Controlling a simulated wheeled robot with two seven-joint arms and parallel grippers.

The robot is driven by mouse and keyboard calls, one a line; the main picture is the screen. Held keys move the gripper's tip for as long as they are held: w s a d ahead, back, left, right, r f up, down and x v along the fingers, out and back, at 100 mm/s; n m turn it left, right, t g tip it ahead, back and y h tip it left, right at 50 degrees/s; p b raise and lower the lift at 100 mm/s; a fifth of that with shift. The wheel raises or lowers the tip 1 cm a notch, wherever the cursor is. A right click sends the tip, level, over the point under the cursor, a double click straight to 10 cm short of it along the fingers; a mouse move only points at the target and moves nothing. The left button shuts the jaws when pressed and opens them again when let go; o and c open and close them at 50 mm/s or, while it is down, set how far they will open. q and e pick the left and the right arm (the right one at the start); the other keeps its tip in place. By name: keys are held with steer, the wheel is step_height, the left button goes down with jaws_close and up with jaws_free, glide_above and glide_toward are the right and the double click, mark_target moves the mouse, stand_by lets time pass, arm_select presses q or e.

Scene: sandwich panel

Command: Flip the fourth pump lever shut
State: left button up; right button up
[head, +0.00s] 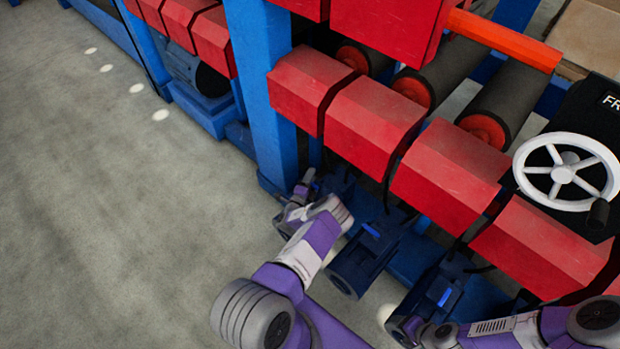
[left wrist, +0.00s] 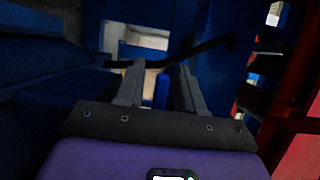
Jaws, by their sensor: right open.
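Dark blue pumps stand in a row beneath the red housings. One pump (head: 362,258) carries a bright blue lever-like piece (head: 371,230), and another pump (head: 430,300) has a similar piece (head: 445,297). I cannot tell which lever is the fourth. My left gripper (head: 305,186) is low by the blue post, at the row's left end. In the left wrist view its two fingers (left wrist: 161,70) stand apart, with a narrow bright blue upright piece (left wrist: 161,91) showing in the gap. A black bent rod or cable (left wrist: 195,52) crosses near the fingertips. My right gripper (head: 405,327) is open beside a pump at lower right.
Red housings (head: 376,122) overhang the pumps, and a blue post (head: 262,90) rises behind my left gripper. A white handwheel (head: 563,172) is at right. Black cables hang between the pumps. Grey floor (head: 110,220) is clear at left.

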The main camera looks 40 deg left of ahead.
arm_select(q)
jaws_close()
